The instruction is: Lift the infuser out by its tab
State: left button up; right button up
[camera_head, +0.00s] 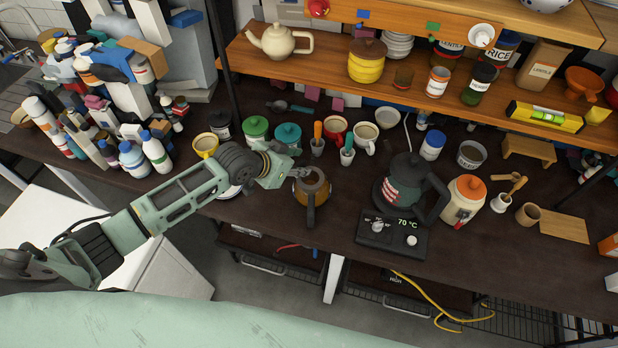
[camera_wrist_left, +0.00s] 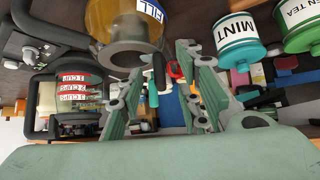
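The brewing pot (camera_head: 318,189) is amber glass with a dark handle toward the front of the counter. In the left wrist view the pot (camera_wrist_left: 105,20) shows a FILL label and a grey ring (camera_wrist_left: 128,53). The infuser and its tab cannot be made out clearly; a small black piece (camera_wrist_left: 159,72) near the ring may be the tab or part of the pot. My left gripper (camera_head: 298,173) is at the upper left of the pot, close to its rim. In the wrist view its fingers (camera_wrist_left: 160,102) are apart, with nothing clearly held between them. My right gripper is out of view.
Green (camera_head: 255,129) and teal (camera_head: 288,136) canisters and mugs stand behind the pot. The shelf (camera_head: 330,75) overhangs the back. The counter in front of the pot is fairly clear.

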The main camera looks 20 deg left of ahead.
pick_arm(q)
jog(key=shift+w+d+f, duration=0.15)
jog(key=shift+w+f, duration=0.05)
jog(key=shift+f, duration=0.05)
grip_shut()
dwell(0.4)
